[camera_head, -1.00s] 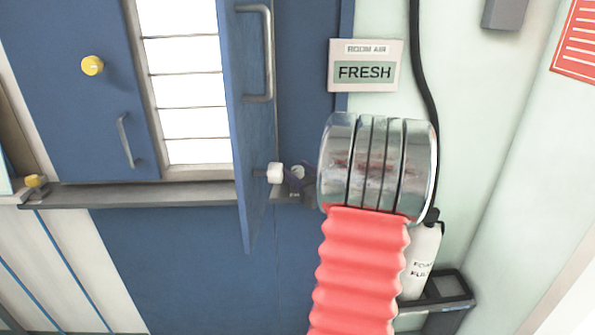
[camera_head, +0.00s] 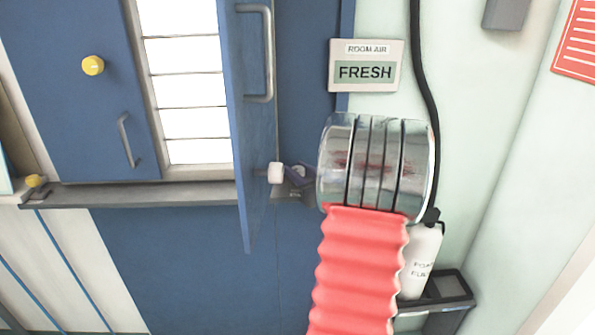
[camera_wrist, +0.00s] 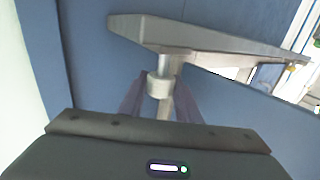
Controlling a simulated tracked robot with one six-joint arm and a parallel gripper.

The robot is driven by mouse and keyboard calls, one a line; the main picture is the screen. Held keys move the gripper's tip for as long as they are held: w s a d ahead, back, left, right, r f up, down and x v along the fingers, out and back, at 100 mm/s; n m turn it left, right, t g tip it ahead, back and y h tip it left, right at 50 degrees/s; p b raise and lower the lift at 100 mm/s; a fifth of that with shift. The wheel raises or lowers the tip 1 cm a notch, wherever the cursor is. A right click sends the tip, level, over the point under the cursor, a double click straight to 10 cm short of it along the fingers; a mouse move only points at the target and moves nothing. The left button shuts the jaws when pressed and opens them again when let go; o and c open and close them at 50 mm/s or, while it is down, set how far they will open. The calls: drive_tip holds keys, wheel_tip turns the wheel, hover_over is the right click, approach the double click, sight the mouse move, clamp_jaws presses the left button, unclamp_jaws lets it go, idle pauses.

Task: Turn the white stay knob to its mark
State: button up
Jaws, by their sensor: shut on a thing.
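The white stay knob (camera_wrist: 158,88) is a short white cylinder on a metal pin by the end of a grey ledge, as my wrist view shows. My gripper's (camera_wrist: 160,98) dark purple fingers stand on either side of it, shut on it. In the head view my gripper (camera_head: 298,174) is at the ledge end, right of the open blue door (camera_head: 252,120); a finger hides the gripped part. A white block (camera_head: 276,173) shows beside the door, left of the fingers. I cannot make out a mark.
The grey ledge (camera_head: 150,195) runs left under the louvred window (camera_head: 185,85). A FRESH sign (camera_head: 365,66) hangs above my wrist. A white bottle (camera_head: 420,262) stands in a dark holder at lower right. A black cable (camera_head: 418,70) runs down the wall.

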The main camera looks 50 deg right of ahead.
drive_tip(key=shift+n+y, duration=0.5)
drive_tip(key=shift+y, duration=0.2)
drive_tip(key=n+y, duration=0.2)
drive_tip(key=y, duration=0.1)
drive_tip(key=n+y, duration=0.2)
drive_tip(key=y, duration=0.2)
drive_tip(key=shift+n, duration=0.3)
drive_tip(key=shift+n+g+y, duration=0.6)
drive_tip(key=shift+n+y, duration=0.6)
drive_tip(key=shift+y, duration=0.6)
drive_tip(key=shift+n+g+y, duration=0.6)
drive_tip(key=shift+n+y, duration=0.6)
drive_tip(key=shift+y, duration=0.6)
drive_tip(key=o, duration=1.1)
drive_tip(key=shift+a, duration=0.1)
drive_tip(key=shift+c, duration=0.2)
drive_tip(key=shift+s, duration=0.1)
drive_tip(key=v, duration=1.3)
drive_tip(key=shift+d, duration=0.4)
